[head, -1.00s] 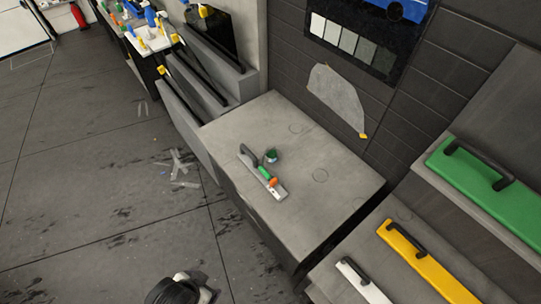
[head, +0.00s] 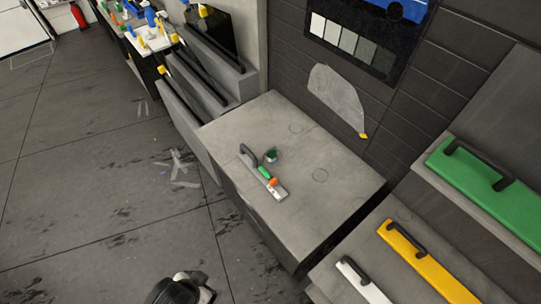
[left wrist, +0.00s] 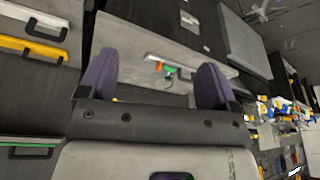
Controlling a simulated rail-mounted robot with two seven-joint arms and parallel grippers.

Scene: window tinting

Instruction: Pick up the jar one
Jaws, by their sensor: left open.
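A small jar-like thing (head: 271,155), dark with green and white on it, stands on the grey cabinet top (head: 330,150) in the head view. It is close beside a long flat tool (head: 262,172) with a grey handle and green and orange parts. In the left wrist view the jar is a small dark green spot (left wrist: 168,73), too small to make out well. My left gripper (left wrist: 156,64) is open there, its two purple fingers wide apart with nothing between them. In the head view only part of it (head: 183,288) shows at the bottom edge, well away from the cabinet.
Grey stepped ledges (head: 205,80) and a table with bottles (head: 150,40) stand behind left. The floor (head: 90,180) is open, with some scraps.

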